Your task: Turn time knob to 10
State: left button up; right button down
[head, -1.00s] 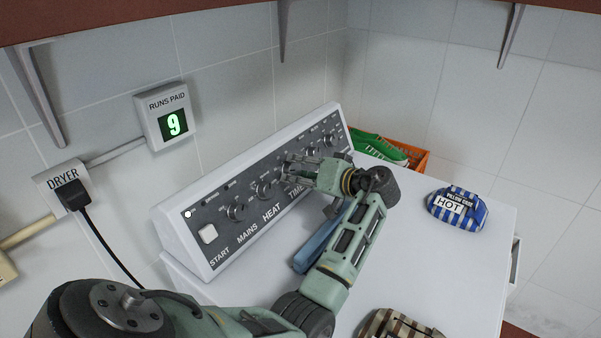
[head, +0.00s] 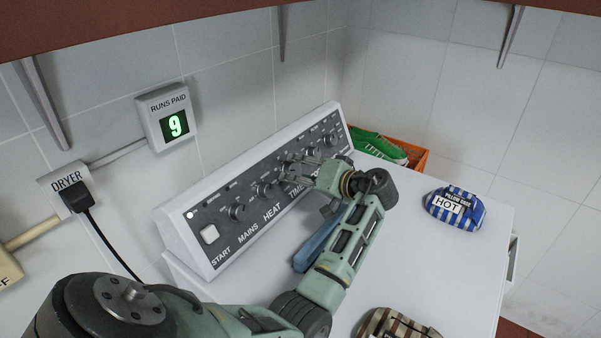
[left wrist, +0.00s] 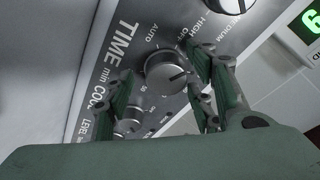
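The time knob (left wrist: 166,72) is a round silver knob on the grey panel by the word TIME, seen in the left wrist view. Its dark pointer mark aims to the lower right of that picture; I cannot read the number there. My left gripper (head: 294,171) is at the dryer panel (head: 228,228) in the head view and hides most of this knob. In the left wrist view its fingers are apart, one on each side of the knob; I cannot tell whether they touch it. My right gripper is out of view.
More knobs flank this one, including a heat knob (head: 264,189). A RUNS PAID display (head: 177,125) reads 9. A striped HOT pack (head: 456,208), a brown checked pack (head: 395,324) and an orange crate (head: 421,161) are nearby.

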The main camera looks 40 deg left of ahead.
pick_arm(q)
jog(key=shift+r, duration=0.15)
jog(key=v, duration=1.2)
jog(key=shift+s+f, duration=0.1)
jog(key=shift+f, duration=0.1)
